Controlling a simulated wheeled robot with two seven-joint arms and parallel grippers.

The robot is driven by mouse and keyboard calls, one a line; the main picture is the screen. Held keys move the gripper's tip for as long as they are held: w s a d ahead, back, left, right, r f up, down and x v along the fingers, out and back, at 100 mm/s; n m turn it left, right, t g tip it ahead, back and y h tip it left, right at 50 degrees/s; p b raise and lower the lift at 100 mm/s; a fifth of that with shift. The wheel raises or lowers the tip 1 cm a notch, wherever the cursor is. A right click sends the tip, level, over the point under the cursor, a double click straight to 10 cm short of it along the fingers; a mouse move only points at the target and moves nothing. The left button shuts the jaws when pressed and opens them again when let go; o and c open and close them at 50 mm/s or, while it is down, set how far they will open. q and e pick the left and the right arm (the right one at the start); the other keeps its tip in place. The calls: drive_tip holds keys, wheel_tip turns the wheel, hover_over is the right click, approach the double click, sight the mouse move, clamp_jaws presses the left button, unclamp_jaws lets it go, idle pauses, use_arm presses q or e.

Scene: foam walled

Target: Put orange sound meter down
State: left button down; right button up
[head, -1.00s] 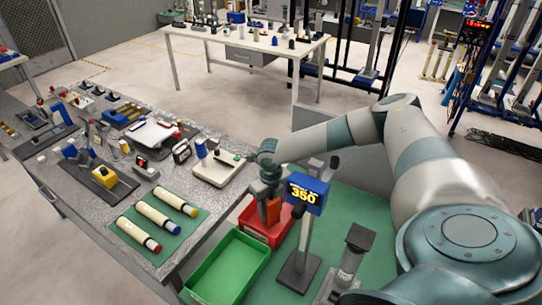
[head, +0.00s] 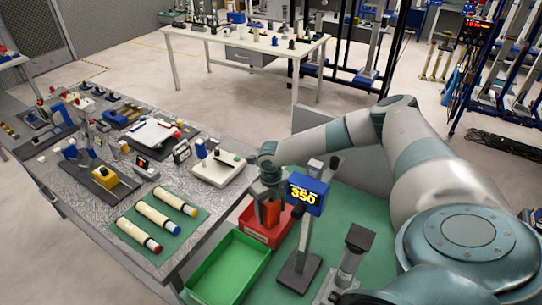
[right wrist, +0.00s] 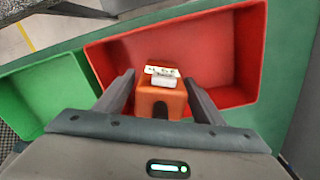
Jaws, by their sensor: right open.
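The orange sound meter (head: 271,214) stands inside the red tray (head: 252,232), at the tray's left part in the head view. In the right wrist view the meter (right wrist: 161,98) sits between the two fingers, with a white display on its top and gaps on both sides. The red tray (right wrist: 232,60) also fills the upper right of that view. My right gripper (head: 270,204) is open around the meter. It also shows close up in the right wrist view (right wrist: 162,88). The meter's base is hidden by the tray wall. My left gripper is not in view.
An empty green tray (head: 228,270) stands beside the red one. A post with a blue "350" display (head: 307,192) stands close to the right of my right gripper. The workbench at left holds several tools and three cylinders on a green mat (head: 133,240).

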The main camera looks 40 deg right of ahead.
drive_tip(key=shift+r+b, duration=0.35)
drive_tip(key=shift+r, duration=0.3)
wheel_tip(320, 180, up, 9)
drive_tip(key=b, duration=0.3)
drive_tip(key=shift+r, duration=0.95)
